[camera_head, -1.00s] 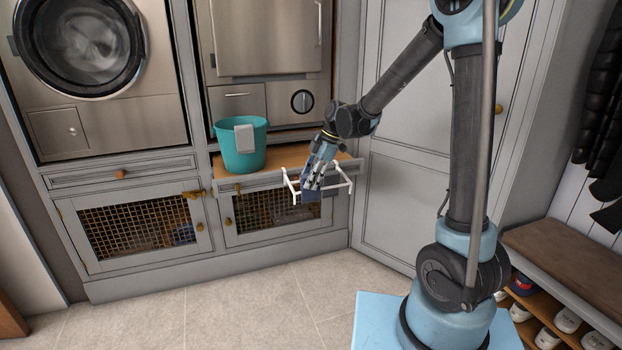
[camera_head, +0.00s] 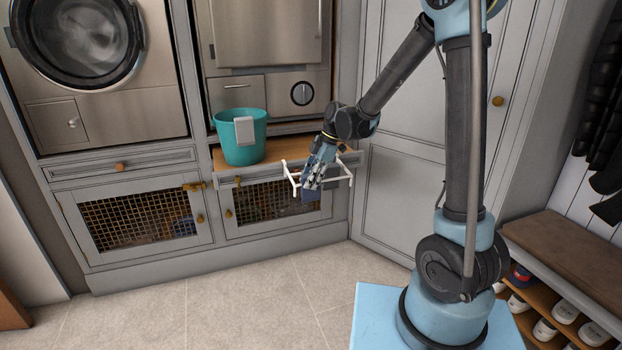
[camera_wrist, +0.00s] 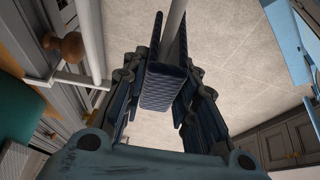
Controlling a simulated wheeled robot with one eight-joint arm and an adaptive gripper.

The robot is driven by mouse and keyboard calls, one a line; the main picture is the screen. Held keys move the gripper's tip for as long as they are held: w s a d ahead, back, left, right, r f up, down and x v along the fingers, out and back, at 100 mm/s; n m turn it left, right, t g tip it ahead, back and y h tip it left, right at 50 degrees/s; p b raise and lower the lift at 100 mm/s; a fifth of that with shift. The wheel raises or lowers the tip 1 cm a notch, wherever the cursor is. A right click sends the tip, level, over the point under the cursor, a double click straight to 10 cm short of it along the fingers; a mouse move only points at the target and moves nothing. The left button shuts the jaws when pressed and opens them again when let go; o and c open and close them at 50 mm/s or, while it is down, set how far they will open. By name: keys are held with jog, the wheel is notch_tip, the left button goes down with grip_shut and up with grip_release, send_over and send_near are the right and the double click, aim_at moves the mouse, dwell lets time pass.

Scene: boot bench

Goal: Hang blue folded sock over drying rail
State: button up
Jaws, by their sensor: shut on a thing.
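The blue folded sock (camera_wrist: 165,88) is quilted dark blue in the wrist view. It sits astride the white bar of the drying rail (camera_wrist: 176,18), one flap on each side. My gripper (camera_wrist: 166,75) has a finger along each side of the sock and is shut on it. The drying rail (camera_head: 291,178) is a white frame sticking out from the cabinet front. Whether the sock's weight rests on the bar cannot be told.
A teal bucket (camera_head: 240,150) with a grey cloth (camera_head: 244,131) over its rim stands on the wooden shelf left of the rail. A mesh-fronted door (camera_head: 270,203) is behind and below the rail. The tiled floor (camera_head: 220,300) in front is clear.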

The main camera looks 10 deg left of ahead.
jog(key=shift+f, duration=0.65)
jog(key=shift+f, duration=0.1)
jog(key=o, duration=1)
jog(key=v, duration=1.2)
jog(key=shift+w, duration=0.1)
jog(key=shift+d, duration=0.1)
